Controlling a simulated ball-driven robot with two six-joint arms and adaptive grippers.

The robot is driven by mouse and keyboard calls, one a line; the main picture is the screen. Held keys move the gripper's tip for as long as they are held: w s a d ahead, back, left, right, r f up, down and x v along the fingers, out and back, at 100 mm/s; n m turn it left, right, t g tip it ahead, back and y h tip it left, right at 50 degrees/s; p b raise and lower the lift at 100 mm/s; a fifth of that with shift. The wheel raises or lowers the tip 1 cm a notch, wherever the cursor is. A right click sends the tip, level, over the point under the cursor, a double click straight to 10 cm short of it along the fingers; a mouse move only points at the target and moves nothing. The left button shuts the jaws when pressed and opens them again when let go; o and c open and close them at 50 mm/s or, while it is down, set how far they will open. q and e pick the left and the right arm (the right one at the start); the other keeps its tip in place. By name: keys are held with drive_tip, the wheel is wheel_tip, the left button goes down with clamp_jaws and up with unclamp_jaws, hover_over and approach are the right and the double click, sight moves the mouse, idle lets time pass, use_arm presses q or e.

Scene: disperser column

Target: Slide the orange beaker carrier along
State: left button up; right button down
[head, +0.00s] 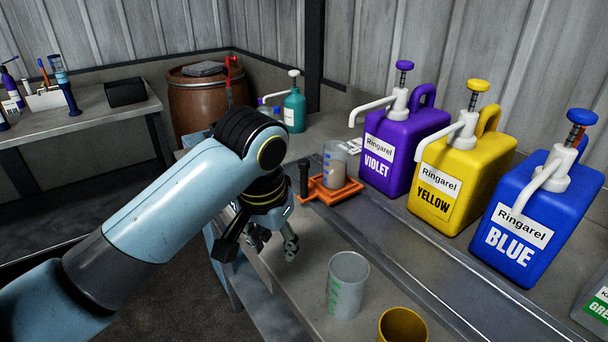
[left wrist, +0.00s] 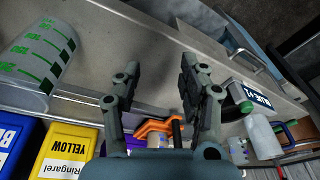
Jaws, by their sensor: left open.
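The orange beaker carrier (head: 318,194) sits on the bench near the rail, in front of the violet jug. A clear beaker (head: 335,168) with a brownish lower part stands on it. A black upright handle (head: 304,178) rises from its left side. My left gripper (head: 272,243) is open and empty, nearer the camera than the carrier and apart from it. In the left wrist view, the carrier (left wrist: 150,129) and its handle (left wrist: 177,132) show beyond the spread fingers (left wrist: 158,72), partly hidden by the gripper. My right gripper is out of view.
Violet (head: 402,150), yellow (head: 460,180) and blue (head: 530,225) pump jugs line the right side. A teal pump bottle (head: 294,110) stands behind the carrier.

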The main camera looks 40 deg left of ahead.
sight(304, 176)
use_arm(q)
drive_tip(key=w+a+r+n, duration=0.2)
drive_tip(key=w+r, duration=0.1)
drive_tip(key=w, duration=0.2)
drive_tip(key=w+a+r+n+g, duration=0.1)
drive_tip(key=w+a+r+n, duration=0.1)
drive_tip(key=w, duration=0.4)
drive_tip(key=w+a+r+n+g, duration=0.1)
drive_tip(key=w+a+r, duration=0.2)
drive_tip(key=w+r, duration=0.3)
drive_tip(key=shift+a+r+n+h, duration=0.25)
drive_tip(key=shift+a+n+h, duration=0.1)
drive_tip(key=shift+n+h, duration=0.05)
wheel_tip(304, 176, down, 11)
drive_tip(key=shift+w+r, duration=0.1)
drive_tip(key=shift+r, duration=0.1)
drive_tip(key=shift+c, duration=0.4)
clamp_jaws()
